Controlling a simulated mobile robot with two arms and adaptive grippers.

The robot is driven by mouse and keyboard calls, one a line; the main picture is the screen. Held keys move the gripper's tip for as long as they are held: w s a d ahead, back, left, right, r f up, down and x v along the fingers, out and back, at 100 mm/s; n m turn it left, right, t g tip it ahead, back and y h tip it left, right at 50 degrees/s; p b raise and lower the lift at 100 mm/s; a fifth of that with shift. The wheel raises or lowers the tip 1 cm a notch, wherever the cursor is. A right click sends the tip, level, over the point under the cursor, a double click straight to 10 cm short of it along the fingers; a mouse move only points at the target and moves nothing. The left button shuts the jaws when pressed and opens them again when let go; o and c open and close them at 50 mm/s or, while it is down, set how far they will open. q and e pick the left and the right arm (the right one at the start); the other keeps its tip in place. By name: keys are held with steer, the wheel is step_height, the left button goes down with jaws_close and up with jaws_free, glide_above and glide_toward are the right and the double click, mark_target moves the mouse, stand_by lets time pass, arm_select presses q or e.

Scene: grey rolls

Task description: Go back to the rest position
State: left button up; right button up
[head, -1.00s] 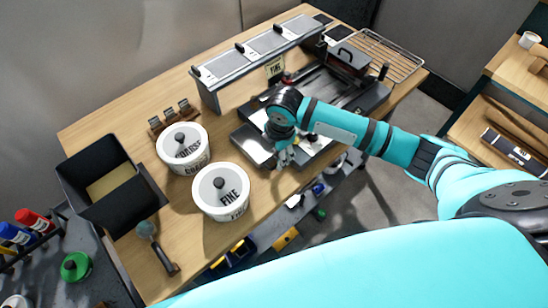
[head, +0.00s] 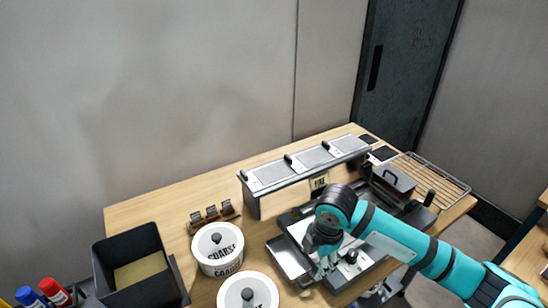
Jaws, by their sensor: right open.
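My right gripper (head: 322,268) is at the end of the teal arm coming in from the lower right. It hangs over the front of the dark metal machine (head: 378,255) on the wooden table and looks empty; its fingers are small and partly hidden by the wrist. My left gripper is outside the view. The white COARSE canister (head: 218,262) and a second white lidded canister (head: 240,295), cut by the bottom edge, stand to the left of the right gripper.
A black open bin (head: 150,245) stands at the table's left. A wire rack (head: 435,175) lies at the right. A dark door (head: 400,80) is behind. Bare wood (head: 150,212) shows at the back left.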

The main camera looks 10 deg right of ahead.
steer(key=s+a+f+m+t+y, duration=0.25)
steer(key=s+a+f+m, duration=0.25)
steer(key=s+a+m, duration=0.35)
steer(key=s+d+f+m+h, duration=0.1)
steer(key=s+d+m+h, duration=0.2)
steer(key=s+d+m, duration=0.9)
step_height(320, 180, down, 28)
steer(key=s+a+r+g, duration=0.1)
steer(key=s+a+g, duration=0.1)
steer(key=s, duration=0.1)
steer(key=s+d+f+n, duration=0.1)
steer(key=s+d+f, duration=0.2)
steer(key=s+f, duration=1.2)
steer(key=shift+f+g, duration=0.2)
steer(key=shift+g, duration=0.25)
